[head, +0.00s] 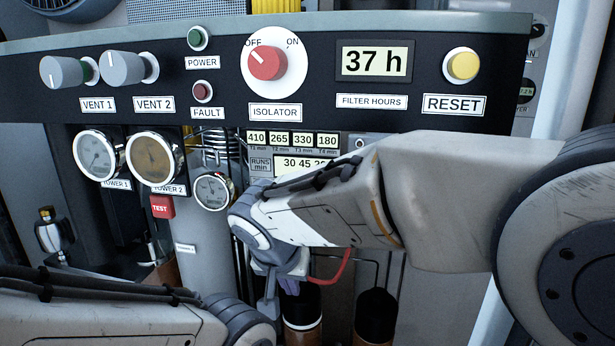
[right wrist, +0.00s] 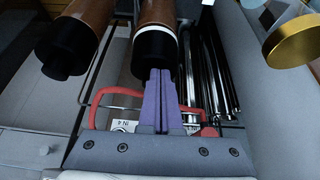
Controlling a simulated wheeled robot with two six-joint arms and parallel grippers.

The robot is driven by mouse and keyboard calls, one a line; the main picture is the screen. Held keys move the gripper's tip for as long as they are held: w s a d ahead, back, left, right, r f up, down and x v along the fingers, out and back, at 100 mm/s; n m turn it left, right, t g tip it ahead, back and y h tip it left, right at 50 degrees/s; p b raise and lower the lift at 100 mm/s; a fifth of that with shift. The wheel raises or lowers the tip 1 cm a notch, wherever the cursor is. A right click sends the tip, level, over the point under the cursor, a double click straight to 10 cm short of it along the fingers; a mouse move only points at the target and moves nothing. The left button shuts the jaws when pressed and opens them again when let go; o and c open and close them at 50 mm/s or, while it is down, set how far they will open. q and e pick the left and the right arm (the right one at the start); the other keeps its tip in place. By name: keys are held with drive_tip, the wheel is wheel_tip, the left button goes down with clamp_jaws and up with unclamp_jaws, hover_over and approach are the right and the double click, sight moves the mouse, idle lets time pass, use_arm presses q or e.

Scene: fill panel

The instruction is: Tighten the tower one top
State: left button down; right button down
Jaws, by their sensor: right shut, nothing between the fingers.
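Two brown cylinders with black tops stand below the panel. One black top with a white ring (head: 302,305) also shows in the right wrist view (right wrist: 156,48). The plain black top (head: 375,315) is beside it and also shows in the right wrist view (right wrist: 65,57). I cannot tell which belongs to tower one. My right gripper (head: 289,287) is shut and empty, its purple fingers (right wrist: 158,76) at the ringed top; I cannot tell whether they touch it. My left arm enters at lower left; its gripper is out of view.
The panel above holds the red isolator knob (head: 267,63), the yellow reset button (head: 463,66) and gauges, including the tower 1 gauge (head: 97,155). A red looped handle (right wrist: 100,100), dark pipes (right wrist: 215,70) and a brass disc (right wrist: 292,42) lie around the fingers. Room is tight.

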wheel_tip(320, 180, up, 5)
drive_tip(key=p, duration=0.3)
